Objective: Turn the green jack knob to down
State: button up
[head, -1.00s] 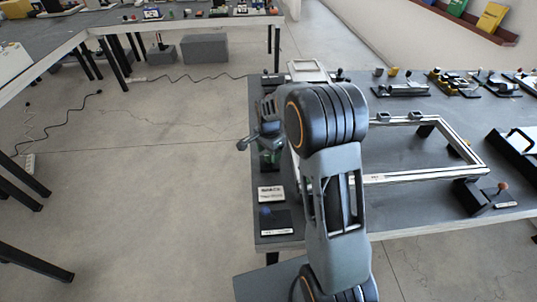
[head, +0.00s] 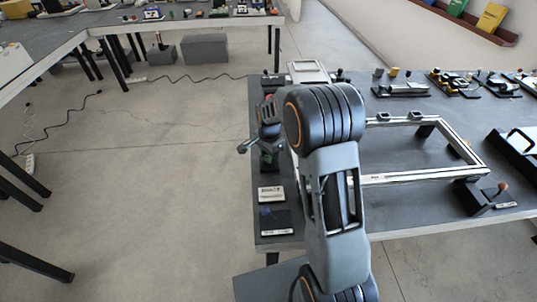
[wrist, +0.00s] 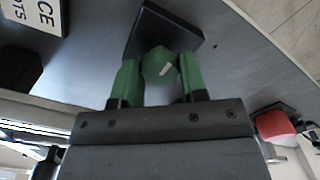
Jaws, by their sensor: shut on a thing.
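The green jack knob (wrist: 158,62) shows in the wrist view, with a short slanted white mark on its face. It sits in front of a dark block (wrist: 165,28) on the grey tabletop. My gripper (wrist: 161,72) has green fingers on both sides of the knob and is shut on it. The finger on the right looks to touch its edge. The knob itself cannot be made out there.
A red knob (wrist: 275,126) is at the right of the wrist view. A white lettered card (wrist: 34,14) lies at upper left. In the head view a white frame (head: 420,177) stands right of my arm. Open floor (head: 170,180) lies left of the table.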

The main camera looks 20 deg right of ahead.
jog(key=shift+n, duration=0.3)
jog(key=shift+c, duration=0.2)
jog(key=n, duration=1.2)
jog(key=shift+n, duration=2.6)
jog(key=shift+r, duration=0.1)
jog(key=o, duration=0.9)
notch_tip(320, 180, up, 14)
jog(key=shift+f, duration=0.15)
